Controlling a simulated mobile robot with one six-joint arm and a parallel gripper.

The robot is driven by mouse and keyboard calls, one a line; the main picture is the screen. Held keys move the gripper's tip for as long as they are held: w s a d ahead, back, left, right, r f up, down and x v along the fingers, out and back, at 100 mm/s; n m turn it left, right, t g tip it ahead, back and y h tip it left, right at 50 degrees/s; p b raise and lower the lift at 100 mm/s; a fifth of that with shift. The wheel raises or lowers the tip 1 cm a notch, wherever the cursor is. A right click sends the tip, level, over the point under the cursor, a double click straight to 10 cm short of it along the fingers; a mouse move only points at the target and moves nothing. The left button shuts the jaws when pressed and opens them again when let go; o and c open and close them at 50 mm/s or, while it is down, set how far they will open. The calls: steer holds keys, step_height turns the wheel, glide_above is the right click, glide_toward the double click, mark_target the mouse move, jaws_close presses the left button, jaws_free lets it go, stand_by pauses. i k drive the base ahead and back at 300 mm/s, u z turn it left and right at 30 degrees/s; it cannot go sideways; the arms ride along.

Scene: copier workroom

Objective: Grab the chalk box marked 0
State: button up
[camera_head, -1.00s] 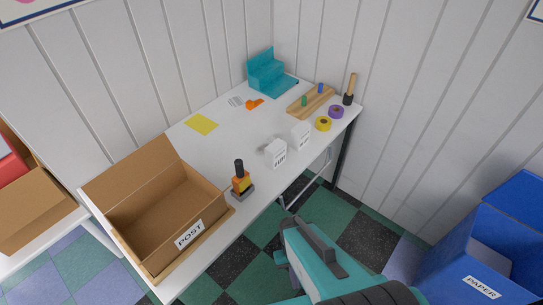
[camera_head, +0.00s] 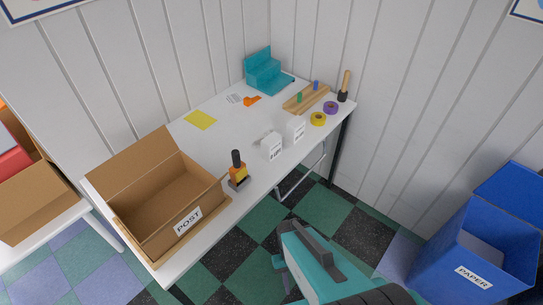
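Two small white boxes with dark markings stand upright near the front edge of the white table (camera_head: 222,152). The left white box (camera_head: 271,147) and the right white box (camera_head: 296,130) stand close together. Their print is too small to read, so I cannot tell which one is marked 0. My teal arm rises from the bottom of the head view, in front of the table and below the boxes. My gripper (camera_head: 281,263) shows only in part at the arm's left side, well short of the boxes. Its fingers are not clear.
An open cardboard box marked POST (camera_head: 187,221) and an orange-black stamp (camera_head: 238,172) stand left of the white boxes. Yellow tape (camera_head: 318,119) and purple tape (camera_head: 331,107) lie to the right. A blue PAPER bin (camera_head: 475,250) stands on the floor at right.

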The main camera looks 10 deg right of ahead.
mark_target(270, 146)
steer(key=z, duration=0.4)
steer(key=k, duration=0.35)
steer(key=u, duration=1.85)
steer(key=k, duration=0.55)
steer(key=z, duration=0.1)
